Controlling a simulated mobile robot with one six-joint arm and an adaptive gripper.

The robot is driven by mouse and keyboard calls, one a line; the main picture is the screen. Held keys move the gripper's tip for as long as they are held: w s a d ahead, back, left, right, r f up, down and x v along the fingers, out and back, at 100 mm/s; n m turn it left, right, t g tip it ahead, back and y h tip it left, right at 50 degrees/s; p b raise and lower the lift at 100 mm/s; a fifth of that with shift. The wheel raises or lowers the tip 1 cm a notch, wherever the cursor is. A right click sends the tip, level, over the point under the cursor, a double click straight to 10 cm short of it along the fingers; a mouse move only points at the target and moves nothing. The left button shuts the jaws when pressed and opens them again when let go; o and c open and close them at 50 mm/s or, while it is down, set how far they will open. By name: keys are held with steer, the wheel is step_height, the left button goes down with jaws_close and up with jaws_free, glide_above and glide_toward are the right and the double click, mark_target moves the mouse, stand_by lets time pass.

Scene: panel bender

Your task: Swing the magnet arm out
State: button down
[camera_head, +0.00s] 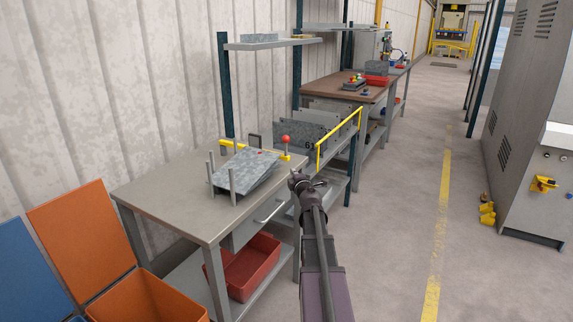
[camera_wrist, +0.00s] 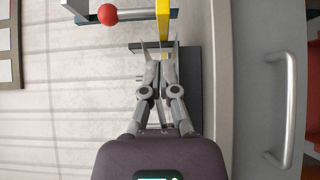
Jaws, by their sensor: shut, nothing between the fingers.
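A red ball knob (camera_head: 285,139) stands by a yellow bar (camera_head: 233,146) at the back of the grey worktable, behind the tilted metal sheets. I take these as the magnet arm, but its exact shape is partly hidden. In the wrist view the red ball (camera_wrist: 107,14) sits on a grey rod at the top, left of a yellow bar (camera_wrist: 163,18). My gripper (camera_wrist: 163,47) is shut and empty, its fingertips close to the lower end of that bar. Contact cannot be told. In the head view my gripper (camera_head: 296,178) is by the table's right edge.
The worktable (camera_head: 160,185) carries metal sheets (camera_head: 245,170) between upright posts. A drawer handle (camera_head: 270,211) faces the aisle. Beyond is a rack with a yellow rail (camera_head: 340,138).

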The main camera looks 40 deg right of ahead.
mark_target(284, 158)
steer(key=shift+w, duration=0.1)
steer(key=x, duration=0.9)
steer(key=shift+w+d, duration=0.2)
steer(key=shift+w, duration=0.15)
steer(key=shift+w, duration=0.15)
